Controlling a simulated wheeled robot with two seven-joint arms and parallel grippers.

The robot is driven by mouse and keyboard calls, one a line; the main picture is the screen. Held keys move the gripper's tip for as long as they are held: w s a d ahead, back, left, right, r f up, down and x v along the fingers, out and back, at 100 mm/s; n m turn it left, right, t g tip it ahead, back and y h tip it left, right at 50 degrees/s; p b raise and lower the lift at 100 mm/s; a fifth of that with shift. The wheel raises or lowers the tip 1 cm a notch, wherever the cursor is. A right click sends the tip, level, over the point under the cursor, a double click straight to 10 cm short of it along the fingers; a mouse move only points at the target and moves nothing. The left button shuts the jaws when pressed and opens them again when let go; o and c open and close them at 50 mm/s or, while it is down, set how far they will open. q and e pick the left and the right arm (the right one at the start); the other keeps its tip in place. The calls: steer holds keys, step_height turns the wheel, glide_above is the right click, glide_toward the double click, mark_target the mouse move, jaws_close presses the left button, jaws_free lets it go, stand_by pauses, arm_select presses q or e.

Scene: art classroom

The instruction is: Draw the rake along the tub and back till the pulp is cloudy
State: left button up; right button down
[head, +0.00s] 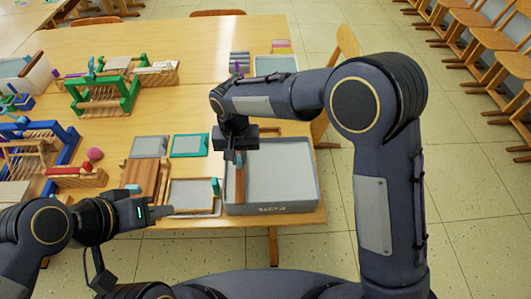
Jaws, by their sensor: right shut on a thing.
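The grey tub (272,209) stands at the table's front right corner and holds a flat pale grey surface, the pulp (283,170). The rake (239,187), a narrow brown wooden piece, is at the tub's left side, its length running from back to front. My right gripper (239,157) points down over the tub's left part and is shut on the rake; the gripper hides its far end. I cannot tell how deep the rake sits. My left gripper (163,206) is open and empty, left of the tub near the front table edge.
A framed screen (192,209) with a small green piece, a wooden board (147,178) and teal and grey frames (190,145) lie left of the tub. Wooden racks with green (103,92) and blue ends stand further left. Chairs line the right wall.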

steer(key=a, duration=0.3)
steer(key=shift+a, duration=0.1)
steer(key=shift+s, duration=0.1)
steer(key=c, duration=1.4)
jaws_free()
steer(key=shift+a, duration=0.15)
steer(key=shift+c, duration=0.2)
step_height(320, 180, up, 8)
